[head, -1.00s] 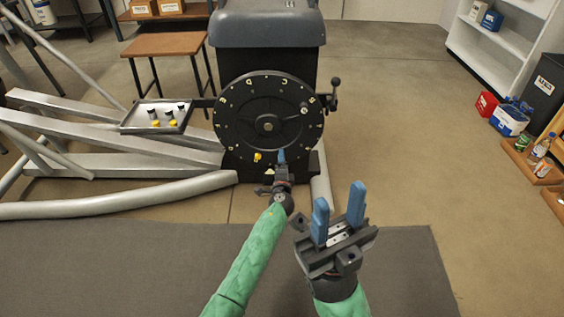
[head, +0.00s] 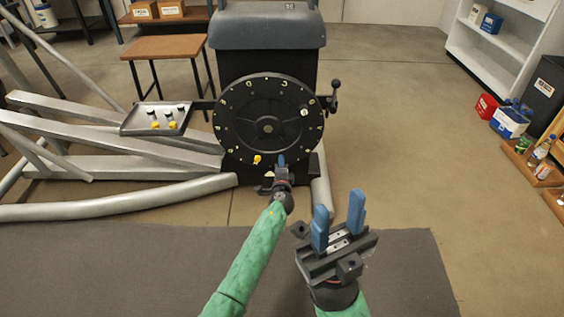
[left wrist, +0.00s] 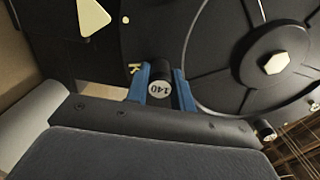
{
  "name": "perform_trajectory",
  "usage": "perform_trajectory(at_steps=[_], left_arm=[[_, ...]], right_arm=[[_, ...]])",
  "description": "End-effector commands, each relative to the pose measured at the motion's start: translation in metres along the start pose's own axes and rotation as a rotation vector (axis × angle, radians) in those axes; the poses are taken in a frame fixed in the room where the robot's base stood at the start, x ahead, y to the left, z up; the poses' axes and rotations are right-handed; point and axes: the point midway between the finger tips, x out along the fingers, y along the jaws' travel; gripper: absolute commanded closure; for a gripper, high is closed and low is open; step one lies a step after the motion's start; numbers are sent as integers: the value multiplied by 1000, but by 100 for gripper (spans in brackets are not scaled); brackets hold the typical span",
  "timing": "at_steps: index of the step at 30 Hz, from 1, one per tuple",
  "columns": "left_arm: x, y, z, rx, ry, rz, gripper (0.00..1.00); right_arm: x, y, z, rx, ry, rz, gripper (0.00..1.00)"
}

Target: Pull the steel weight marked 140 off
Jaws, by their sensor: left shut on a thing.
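The steel weight marked 140 (left wrist: 160,88) is a short dark cylinder with a pale, numbered end face. In the left wrist view it sits between the blue fingers of my left gripper (left wrist: 161,97), which is shut on it. In the head view my left gripper (head: 281,161) is at the lower rim of the black wheel (head: 240,125), and the weight is hidden. I cannot tell whether the weight still touches the wheel. My right gripper (head: 339,205) is open and empty, nearer to me and to the right, above the mat.
A yellow peg (head: 257,160) is on the wheel's lower rim, beside my left gripper. A silver peg (head: 304,112) is at the wheel's right. A tray (head: 133,126) with several dark and yellow pieces stands left. The floor (head: 385,150) to the right is clear.

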Motion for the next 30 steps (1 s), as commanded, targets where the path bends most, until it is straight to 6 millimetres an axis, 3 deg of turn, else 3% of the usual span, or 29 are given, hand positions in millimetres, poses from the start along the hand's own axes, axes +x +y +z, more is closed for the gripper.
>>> perform_trajectory(at_steps=[16,30], left_arm=[[-2,-1,0,0,0,-1,100],[-32,0,0,0,1,0,100]], right_arm=[[1,0,0,0,0,0,64],[6,0,-1,0,-2,1,64]])
